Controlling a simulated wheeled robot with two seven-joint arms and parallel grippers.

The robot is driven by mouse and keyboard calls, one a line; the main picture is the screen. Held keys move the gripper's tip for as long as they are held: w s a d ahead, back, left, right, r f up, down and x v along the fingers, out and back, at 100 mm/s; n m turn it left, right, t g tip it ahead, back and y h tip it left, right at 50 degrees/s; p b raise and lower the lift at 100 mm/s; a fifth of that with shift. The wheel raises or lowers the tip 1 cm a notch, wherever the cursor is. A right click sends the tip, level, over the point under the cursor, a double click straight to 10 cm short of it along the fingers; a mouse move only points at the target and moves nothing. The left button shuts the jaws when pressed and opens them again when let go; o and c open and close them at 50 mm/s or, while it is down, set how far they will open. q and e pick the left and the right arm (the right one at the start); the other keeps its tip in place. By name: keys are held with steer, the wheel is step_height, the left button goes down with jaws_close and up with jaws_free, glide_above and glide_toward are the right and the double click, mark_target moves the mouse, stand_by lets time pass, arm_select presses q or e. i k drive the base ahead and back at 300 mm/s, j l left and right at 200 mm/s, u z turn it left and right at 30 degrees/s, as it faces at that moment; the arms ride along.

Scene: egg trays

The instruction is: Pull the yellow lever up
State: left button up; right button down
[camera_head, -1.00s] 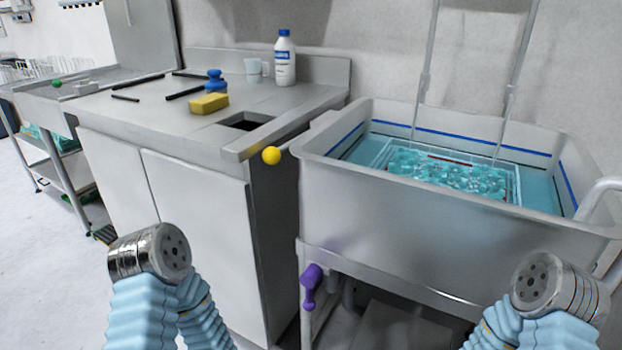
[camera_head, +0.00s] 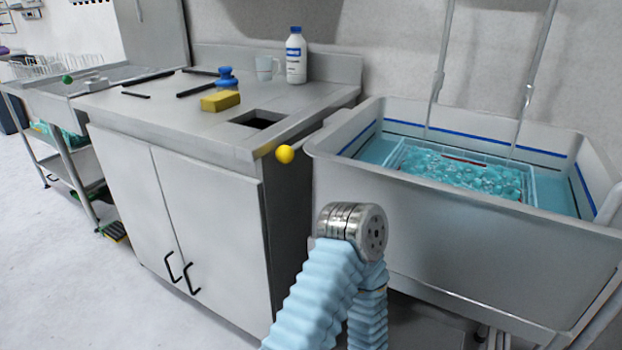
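The yellow lever shows as a round yellow knob (camera_head: 285,154) at the right front corner of the counter, just left of the big basin. Its stem is hard to make out. One of my arms, which appears to be the left, rises from the bottom centre with a pale blue sleeve and a metal joint below and right of the knob. The joint and the knob appear apart in the picture. No gripper fingers show, so neither gripper is in view. My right arm is out of view.
The basin (camera_head: 440,235) holds blue water and a clear crate (camera_head: 400,160). The counter (camera_head: 165,110) carries a yellow sponge (camera_head: 220,101), a white bottle (camera_head: 296,55) and a cup (camera_head: 267,67). Open floor (camera_head: 70,290) lies at the left.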

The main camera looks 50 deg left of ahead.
mark_target(285, 154)
steer(key=k+j, duration=0.2)
steer(key=j, duration=0.15)
steer(key=k+j, duration=0.2)
steer(key=j, duration=0.15)
steer(key=k+j, duration=0.15)
steer(key=j, duration=0.2)
